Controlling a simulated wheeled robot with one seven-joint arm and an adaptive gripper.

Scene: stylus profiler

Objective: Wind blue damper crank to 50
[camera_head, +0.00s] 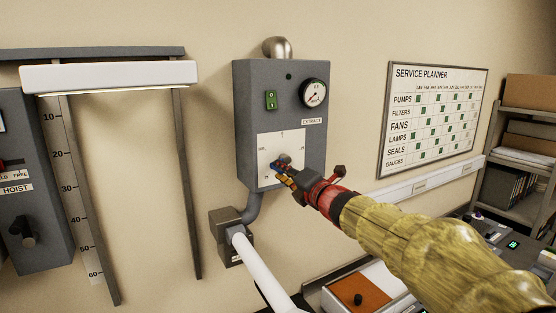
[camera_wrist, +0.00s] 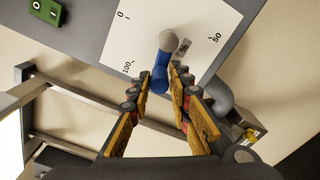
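The blue damper crank (camera_wrist: 161,72) sits in front of a white dial plate in the wrist view, with a grey round part (camera_wrist: 169,42) at its upper end. The plate (camera_wrist: 203,20) carries the marks 0, 50 and 100. In the head view the plate (camera_head: 267,141) is on the lower front of a grey wall box, and a bit of blue (camera_head: 278,166) shows by my fingertips. My gripper (camera_wrist: 161,75) has its fingers apart, one on each side of the blue part. I cannot tell whether they touch it. My gripper (camera_head: 284,173) partly hides the crank in the head view.
The grey box (camera_head: 246,89) bears a green switch (camera_head: 271,100) and a round gauge (camera_head: 313,93). A grey conduit (camera_head: 253,207) runs below it. A hoist panel (camera_head: 25,150) is at left, a planner board (camera_head: 435,115) at right. A bench with equipment lies below.

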